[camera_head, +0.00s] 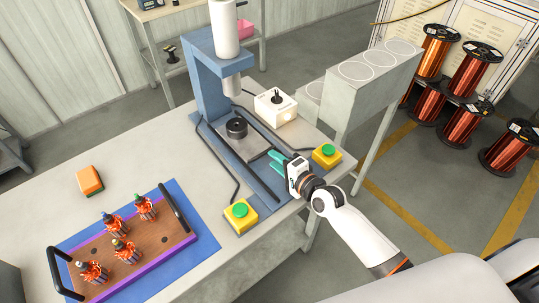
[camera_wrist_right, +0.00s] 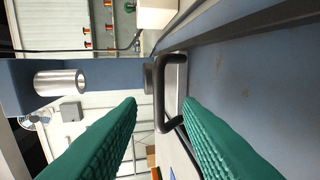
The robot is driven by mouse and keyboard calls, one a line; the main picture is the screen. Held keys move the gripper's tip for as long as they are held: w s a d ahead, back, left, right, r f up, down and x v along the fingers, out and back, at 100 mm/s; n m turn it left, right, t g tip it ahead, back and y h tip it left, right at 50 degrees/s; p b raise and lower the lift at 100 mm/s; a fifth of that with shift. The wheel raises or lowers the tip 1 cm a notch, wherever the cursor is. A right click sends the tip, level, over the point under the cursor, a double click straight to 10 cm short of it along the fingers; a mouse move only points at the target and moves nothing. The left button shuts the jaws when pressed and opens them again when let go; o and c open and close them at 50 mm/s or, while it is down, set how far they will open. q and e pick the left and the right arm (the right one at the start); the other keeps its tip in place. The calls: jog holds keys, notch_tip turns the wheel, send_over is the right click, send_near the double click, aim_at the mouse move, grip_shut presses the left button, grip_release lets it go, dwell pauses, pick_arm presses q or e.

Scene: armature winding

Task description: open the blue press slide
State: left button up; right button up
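The blue press (camera_head: 206,80) stands on the table with a white cylinder on top and a grey ram below. Its slide plate (camera_head: 259,142) lies on the blue base between dark rails, with a round black fixture (camera_head: 236,127) behind. My right gripper (camera_head: 278,162) is at the front of the slide, its green fingers apart. In the right wrist view a dark U-shaped slide handle (camera_wrist_right: 160,101) shows between and ahead of the open fingers (camera_wrist_right: 160,103). I cannot tell whether they touch it. My left gripper is out of view.
Green-topped yellow button boxes (camera_head: 240,215) (camera_head: 326,156) flank the press front. A white box with a black knob (camera_head: 276,106) stands beside the press. A tray (camera_head: 187,243) of wound armatures and an orange block (camera_head: 90,180) are at left. Copper spools (camera_head: 437,50) stand at far right.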

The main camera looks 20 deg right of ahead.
jog(key=shift+x, duration=0.9)
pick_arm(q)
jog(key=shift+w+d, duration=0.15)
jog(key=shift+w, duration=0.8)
pick_arm(e)
jog(key=shift+x, duration=0.8)
jog(key=c, duration=0.6)
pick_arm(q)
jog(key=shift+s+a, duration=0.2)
pick_arm(e)
grip_shut()
